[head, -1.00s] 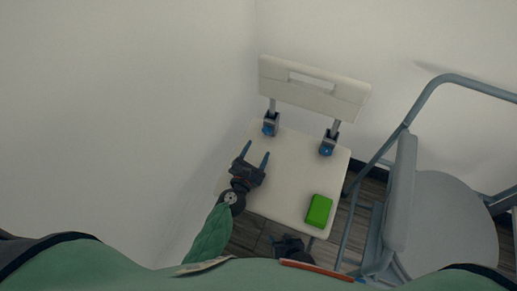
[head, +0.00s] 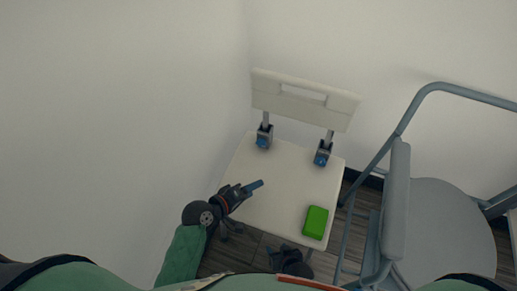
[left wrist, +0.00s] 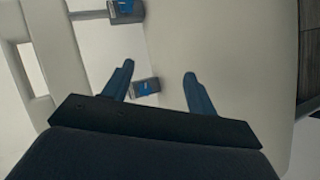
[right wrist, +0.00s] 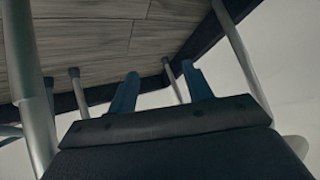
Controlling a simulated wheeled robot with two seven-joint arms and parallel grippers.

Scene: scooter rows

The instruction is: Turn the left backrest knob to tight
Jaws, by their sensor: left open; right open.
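The left backrest knob (head: 263,142) is blue and sits on a grey bracket at the back left of the cream seat (head: 290,180), below the backrest (head: 305,103). In the left wrist view, the left knob (left wrist: 145,87) appears just beyond and between the fingers. My left gripper (head: 257,185) is open and empty over the left part of the seat, apart from the knob. The right backrest knob (head: 321,159) is on a matching bracket. My right gripper (head: 290,258) is open and empty, low at the seat's front edge. The knob's exact setting is too small to tell.
A green block (head: 315,222) lies on the seat's front right. A grey chair with a tubular frame (head: 400,200) stands close on the right. White walls bound the back and left. The middle of the seat is clear.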

